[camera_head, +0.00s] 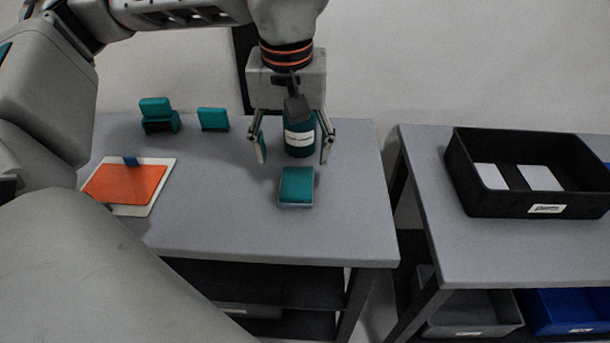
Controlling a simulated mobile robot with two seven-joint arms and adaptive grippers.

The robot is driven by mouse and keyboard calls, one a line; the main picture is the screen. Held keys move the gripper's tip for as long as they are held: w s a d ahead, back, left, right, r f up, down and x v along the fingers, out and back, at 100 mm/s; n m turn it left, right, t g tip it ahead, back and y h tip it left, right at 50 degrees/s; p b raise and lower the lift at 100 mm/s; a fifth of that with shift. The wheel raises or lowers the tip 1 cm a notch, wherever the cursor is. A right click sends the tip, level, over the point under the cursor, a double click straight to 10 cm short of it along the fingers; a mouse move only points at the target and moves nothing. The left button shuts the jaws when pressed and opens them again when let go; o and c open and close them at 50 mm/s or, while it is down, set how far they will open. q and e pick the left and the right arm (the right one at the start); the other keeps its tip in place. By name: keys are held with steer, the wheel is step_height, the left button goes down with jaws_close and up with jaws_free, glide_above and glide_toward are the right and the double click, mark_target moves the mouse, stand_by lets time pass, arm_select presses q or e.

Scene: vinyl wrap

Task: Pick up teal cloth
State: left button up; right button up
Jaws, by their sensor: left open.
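The teal cloth (297,184) looks like a small folded teal block with a pale lower edge. It lies on the grey table near the front right. My left gripper (292,155) points down above and behind it in the picture, its two fingers spread wide and nothing between them that I can see held. A dark teal bottle (299,137) with a white label shows between the fingers; it appears to stand on the table behind the cloth. My right gripper is not in view.
An orange sheet on a white board (125,184) lies at left with a small blue piece (131,161). Two teal items (159,114) (213,119) stand at the back. A black tray (530,180) with white cards sits on the right table (440,200), across a gap.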

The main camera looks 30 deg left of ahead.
mark_target(296, 181)
arm_select(q)
step_height(296, 181, down, 2)
steer(key=shift+s, duration=0.1)
steer(key=f, duration=0.1)
steer(key=f+b, duration=0.1)
steer(key=f, duration=0.3)
steer(key=shift+w+d, duration=0.1)
steer(key=shift+w, duration=0.25)
steer(key=c, duration=1.1)
steer(key=shift+c, duration=0.3)
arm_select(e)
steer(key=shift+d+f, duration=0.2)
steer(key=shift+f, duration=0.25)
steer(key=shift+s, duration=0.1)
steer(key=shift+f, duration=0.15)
